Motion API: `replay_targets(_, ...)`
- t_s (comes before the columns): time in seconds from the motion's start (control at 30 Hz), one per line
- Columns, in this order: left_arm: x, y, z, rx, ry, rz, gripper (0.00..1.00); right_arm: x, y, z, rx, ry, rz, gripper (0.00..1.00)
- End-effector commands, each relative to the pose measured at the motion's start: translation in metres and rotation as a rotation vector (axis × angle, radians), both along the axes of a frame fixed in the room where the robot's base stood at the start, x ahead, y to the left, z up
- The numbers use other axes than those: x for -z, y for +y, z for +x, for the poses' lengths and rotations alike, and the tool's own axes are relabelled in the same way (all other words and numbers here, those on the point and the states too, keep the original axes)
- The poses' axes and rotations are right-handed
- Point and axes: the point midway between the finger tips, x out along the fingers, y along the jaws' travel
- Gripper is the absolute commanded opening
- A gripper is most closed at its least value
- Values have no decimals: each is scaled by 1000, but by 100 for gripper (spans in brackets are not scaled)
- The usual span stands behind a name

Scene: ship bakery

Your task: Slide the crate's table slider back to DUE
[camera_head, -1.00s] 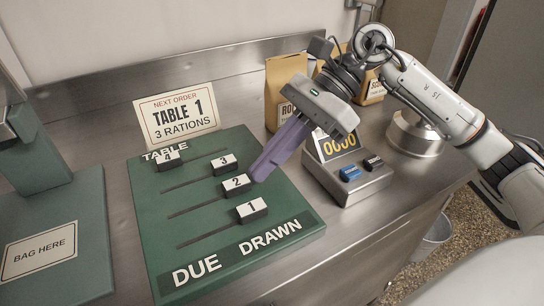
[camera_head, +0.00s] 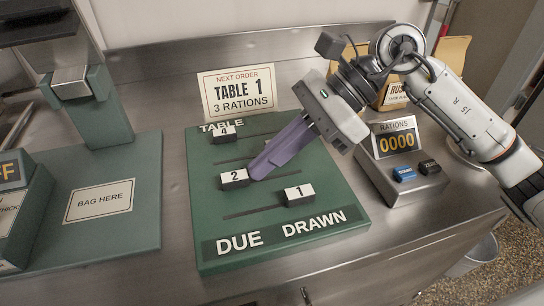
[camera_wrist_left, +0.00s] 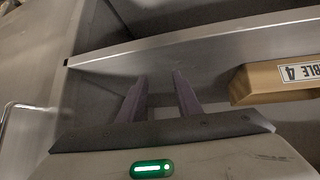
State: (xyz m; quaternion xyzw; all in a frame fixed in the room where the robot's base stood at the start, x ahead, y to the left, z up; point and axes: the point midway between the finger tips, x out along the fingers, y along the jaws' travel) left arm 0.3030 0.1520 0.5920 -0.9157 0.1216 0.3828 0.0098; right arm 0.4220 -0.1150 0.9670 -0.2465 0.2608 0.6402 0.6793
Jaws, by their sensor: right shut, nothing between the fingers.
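The green slider board (camera_head: 205,235) lies on the steel counter, with DUE at its left front and DRAWN at its right. The slider marked 2 (camera_head: 235,178) sits at the DUE end of its slot. The slider marked 1 (camera_head: 299,194) is toward DRAWN, and the slider marked 4 (camera_head: 222,133) is at the left. Slider 3 is hidden behind my gripper. My right gripper (camera_head: 256,172) is shut, its purple fingertips at the right side of slider 2. My left gripper (camera_wrist_left: 158,95) is open and empty in the left wrist view.
A card reading TABLE 1, 3 RATIONS (camera_head: 238,92) stands behind the board. A rations counter (camera_head: 400,180) with two buttons is to the right. A green bagging stand (camera_head: 130,225) is to the left. A tan box labelled with a 4 (camera_wrist_left: 270,85) shows in the left wrist view.

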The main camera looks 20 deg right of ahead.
Motion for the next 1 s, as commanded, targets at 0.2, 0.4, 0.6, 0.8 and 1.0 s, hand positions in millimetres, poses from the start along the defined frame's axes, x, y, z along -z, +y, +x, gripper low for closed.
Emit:
replay_targets(0.2, 7, 0, 2, 0, -5, 0, 31, 3, -14, 0, -1, 0, 3, 0)
replay_targets(0.4, 8, -1, 5, 1, -15, -6, 31, -12, -51, 0, -5, -5, 1, 0)
replay_targets(0.6, 8, -2, 5, 1, -15, -7, 31, -43, -84, -1, -7, -3, 1, 0)
replay_targets(0.8, 8, -2, 4, 1, -14, -7, 31, -62, -105, -3, -9, -1, 1, 0)
replay_targets(1.0, 9, -2, 3, 3, -10, -5, 31, -68, -111, -4, -11, -1, 2, 0)
